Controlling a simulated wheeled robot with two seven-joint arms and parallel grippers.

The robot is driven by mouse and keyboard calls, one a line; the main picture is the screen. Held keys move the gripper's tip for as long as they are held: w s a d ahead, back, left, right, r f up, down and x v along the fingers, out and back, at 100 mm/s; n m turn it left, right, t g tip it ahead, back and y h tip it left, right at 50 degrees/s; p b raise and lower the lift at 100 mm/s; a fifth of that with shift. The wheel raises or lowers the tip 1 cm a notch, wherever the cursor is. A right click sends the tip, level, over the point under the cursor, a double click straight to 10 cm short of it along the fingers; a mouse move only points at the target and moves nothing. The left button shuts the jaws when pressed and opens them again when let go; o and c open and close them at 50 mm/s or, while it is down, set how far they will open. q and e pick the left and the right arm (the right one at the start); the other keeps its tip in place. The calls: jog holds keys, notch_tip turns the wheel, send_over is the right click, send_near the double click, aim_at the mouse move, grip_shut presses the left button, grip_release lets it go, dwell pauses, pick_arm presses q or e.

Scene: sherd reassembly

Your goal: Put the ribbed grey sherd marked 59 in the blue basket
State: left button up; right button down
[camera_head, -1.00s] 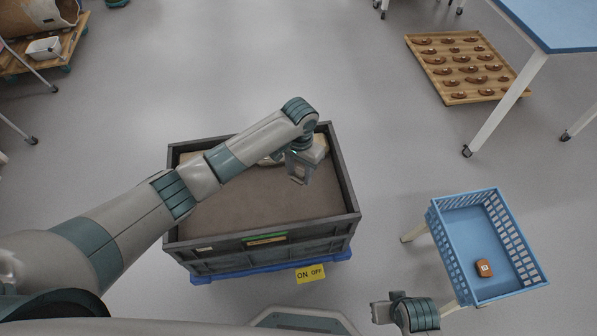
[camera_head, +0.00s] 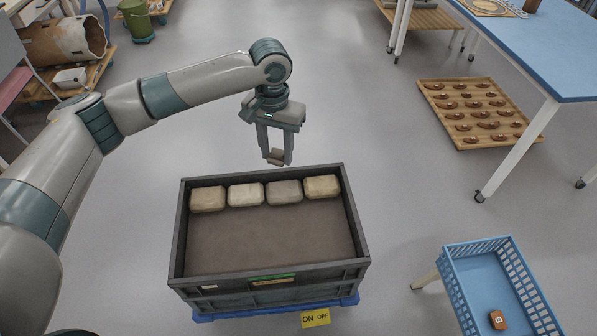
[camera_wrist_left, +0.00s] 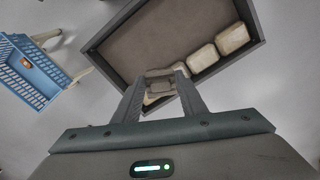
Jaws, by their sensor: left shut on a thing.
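My left gripper (camera_head: 275,158) is shut on a small grey-brown sherd (camera_head: 277,154), held in the air just beyond the far edge of the grey crate. The sherd also shows between the fingertips in the left wrist view (camera_wrist_left: 160,73). Its ribs and number cannot be made out. The blue basket (camera_head: 456,288) stands at the lower right, cut off by the frame's bottom edge. An orange-brown piece with a white label (camera_head: 498,320) lies in it. The basket also shows at the left of the left wrist view (camera_wrist_left: 22,78). My right gripper is not in view.
The grey crate (camera_head: 176,240) has a brown bed with several pale blocks (camera_head: 245,195) along its far side. A blue table (camera_head: 560,60) and a wooden tray of brown pieces (camera_head: 470,146) stand at the right. Bare floor separates crate and basket.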

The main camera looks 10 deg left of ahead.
pick_arm(q)
jog(key=s+a+r+n, duration=0.2)
jog(key=s+a+r, duration=0.4)
jog(key=r, duration=0.2)
jog(key=shift+s, duration=0.2)
